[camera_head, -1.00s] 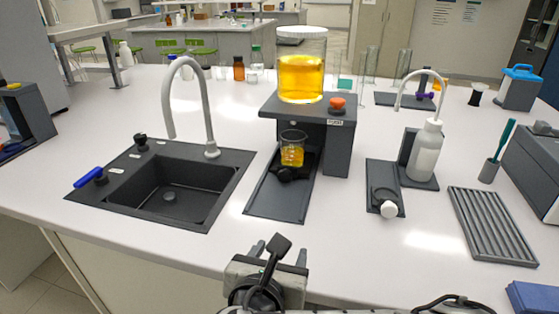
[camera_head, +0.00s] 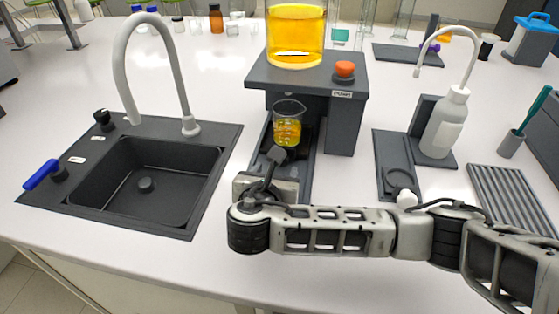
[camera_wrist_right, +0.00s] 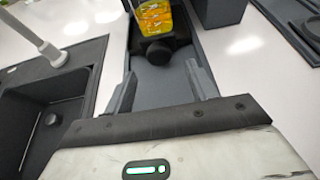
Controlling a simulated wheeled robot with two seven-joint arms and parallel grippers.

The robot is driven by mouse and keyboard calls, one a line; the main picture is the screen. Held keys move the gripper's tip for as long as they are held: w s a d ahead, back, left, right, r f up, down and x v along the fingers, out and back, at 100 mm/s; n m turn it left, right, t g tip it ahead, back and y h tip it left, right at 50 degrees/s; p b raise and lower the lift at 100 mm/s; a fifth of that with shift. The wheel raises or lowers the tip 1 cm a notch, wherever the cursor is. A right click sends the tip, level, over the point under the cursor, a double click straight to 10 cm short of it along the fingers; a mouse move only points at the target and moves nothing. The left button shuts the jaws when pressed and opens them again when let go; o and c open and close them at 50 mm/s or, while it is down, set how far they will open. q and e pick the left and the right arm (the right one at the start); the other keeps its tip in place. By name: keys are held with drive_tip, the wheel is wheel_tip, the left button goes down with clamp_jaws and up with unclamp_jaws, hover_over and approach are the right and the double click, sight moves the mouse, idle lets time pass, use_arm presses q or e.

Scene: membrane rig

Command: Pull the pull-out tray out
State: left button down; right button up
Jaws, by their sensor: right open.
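The pull-out tray (camera_wrist_right: 181,38) is a dark carrier in the right wrist view, with a round black knob (camera_wrist_right: 158,53) on its front. It sits on a long grey base (camera_wrist_right: 168,77) that runs out from under the stand (camera_head: 343,125). A beaker of yellow liquid (camera_head: 287,131) stands on the tray. My right gripper (camera_head: 271,174) is over the front of the base, in front of the knob. Its fingers (camera_wrist_right: 163,88) are apart, with nothing between them. My left gripper is out of view.
A large vessel of yellow liquid (camera_head: 296,38) stands on top of the stand, beside an orange knob (camera_head: 344,69). A sink (camera_head: 140,180) with a tall tap lies left. A wash bottle (camera_head: 445,125) and ribbed rack (camera_head: 510,200) stand right.

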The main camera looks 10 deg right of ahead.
sight(280, 173)
drive_tip(key=x, duration=0.5)
drive_tip(key=shift+w+d, duration=0.1)
drive_tip(key=shift+w, duration=0.15)
drive_tip(key=shift+w+d+f, duration=0.15)
drive_tip(key=shift+w+f, duration=0.05)
drive_tip(key=shift+w, duration=0.15)
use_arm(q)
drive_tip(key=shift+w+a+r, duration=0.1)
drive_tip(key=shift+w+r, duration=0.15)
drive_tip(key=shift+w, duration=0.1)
use_arm(e)
drive_tip(key=shift+c, duration=0.4)
